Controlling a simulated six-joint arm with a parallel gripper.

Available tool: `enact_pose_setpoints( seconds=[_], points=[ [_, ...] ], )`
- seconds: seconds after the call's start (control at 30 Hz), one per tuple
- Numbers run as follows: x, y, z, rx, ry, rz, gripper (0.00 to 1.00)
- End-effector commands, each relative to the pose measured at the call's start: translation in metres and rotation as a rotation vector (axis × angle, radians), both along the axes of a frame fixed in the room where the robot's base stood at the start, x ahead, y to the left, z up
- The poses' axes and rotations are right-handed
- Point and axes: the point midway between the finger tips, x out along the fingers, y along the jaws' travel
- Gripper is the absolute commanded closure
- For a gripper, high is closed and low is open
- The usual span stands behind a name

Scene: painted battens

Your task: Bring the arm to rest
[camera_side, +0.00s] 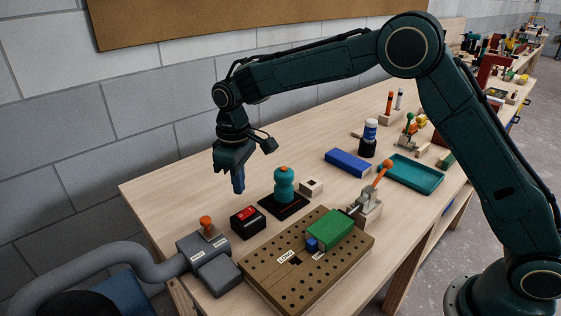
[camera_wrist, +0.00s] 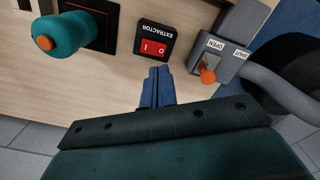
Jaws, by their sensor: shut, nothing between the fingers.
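My gripper (camera_side: 239,185) hangs pointing down above the wooden bench (camera_side: 165,188), near its back edge. Its blue fingers are together with nothing between them. In the wrist view my gripper (camera_wrist: 158,74) also shows shut and empty, with bare bench around the tips. It is apart from everything on the bench. The black extractor switch box (camera_side: 247,220) with a red rocker stands below and in front of it; the switch box also shows in the wrist view (camera_wrist: 155,40).
A teal knobbed post (camera_side: 284,187) stands right of my gripper. A grey extractor gate (camera_side: 205,252) with an orange lever is at front left. A drilled board (camera_side: 265,278) carries a green block (camera_side: 323,230) beside an orange-handled clamp (camera_side: 372,195). A blue block (camera_side: 348,162) and teal tray (camera_side: 412,174) lie farther right.

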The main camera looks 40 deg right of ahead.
Motion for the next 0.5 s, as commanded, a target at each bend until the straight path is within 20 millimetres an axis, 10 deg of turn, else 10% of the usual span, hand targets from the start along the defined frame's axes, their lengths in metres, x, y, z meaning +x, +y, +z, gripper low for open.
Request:
enact_pose_setpoints(
  seconds=[0.5],
  points=[
    [-0.033,-0.033,0.060,0.021,-0.070,-0.074,1.00]
  ],
)
